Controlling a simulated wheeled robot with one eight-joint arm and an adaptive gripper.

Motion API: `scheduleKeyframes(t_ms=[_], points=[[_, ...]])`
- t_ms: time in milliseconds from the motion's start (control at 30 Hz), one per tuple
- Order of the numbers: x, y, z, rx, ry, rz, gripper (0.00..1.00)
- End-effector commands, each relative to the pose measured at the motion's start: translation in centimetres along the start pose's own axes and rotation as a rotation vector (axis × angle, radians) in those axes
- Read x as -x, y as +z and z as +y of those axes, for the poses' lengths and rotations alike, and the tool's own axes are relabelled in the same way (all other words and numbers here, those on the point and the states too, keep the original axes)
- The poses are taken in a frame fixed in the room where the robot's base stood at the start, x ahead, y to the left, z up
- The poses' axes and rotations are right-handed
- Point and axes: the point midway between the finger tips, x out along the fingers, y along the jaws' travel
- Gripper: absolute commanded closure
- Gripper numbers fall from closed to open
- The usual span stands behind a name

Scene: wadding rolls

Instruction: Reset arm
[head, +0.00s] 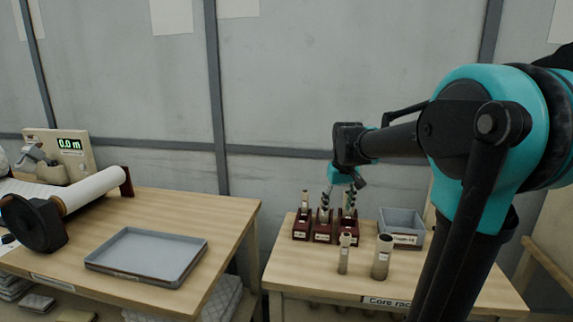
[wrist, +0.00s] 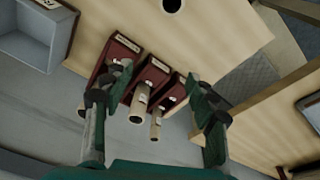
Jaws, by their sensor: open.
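My gripper (head: 338,198) is at the end of my outstretched arm, pointing down over the dark red holders (head: 322,232) on the right table. In the wrist view my gripper (wrist: 160,84) has its two green fingers wide apart, with nothing clamped between them. The dark red holders (wrist: 152,76) show between and beyond the fingers, with pale cardboard cores (wrist: 140,102) in them. A pale core also shows in the left holder (head: 305,199) in the head view. The fingers hide part of the holders, and how close the fingertips are to the cores is hard to tell.
A short core (head: 345,254) and a wider core (head: 382,257) stand in front of the holders. A grey bin (head: 401,226) is to their right. The left table has a grey tray (head: 148,254), a white roll (head: 92,190) and a display (head: 69,144). A gap separates the tables.

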Motion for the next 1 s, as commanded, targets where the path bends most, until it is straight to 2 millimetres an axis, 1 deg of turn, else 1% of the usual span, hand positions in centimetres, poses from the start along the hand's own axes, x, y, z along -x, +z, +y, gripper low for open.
scheduleKeyframes(t_ms=[33,200,400,700,767,967,1000], points=[[-0.9,0.8,0.1,-0.015,0.006,0.028,0.43],[-3.8,3.2,0.3,-0.073,0.025,0.139,0.43],[-6.8,6.7,0.4,-0.143,0.044,0.274,0.43],[-9.6,11.5,0.3,-0.225,0.06,0.436,0.43],[-10.2,12.8,0.0,-0.225,0.056,0.409,0.43],[-12.1,17.9,-1.2,-0.227,0.044,0.309,0.43],[-12.5,19.0,-1.4,-0.227,0.042,0.288,0.43]])
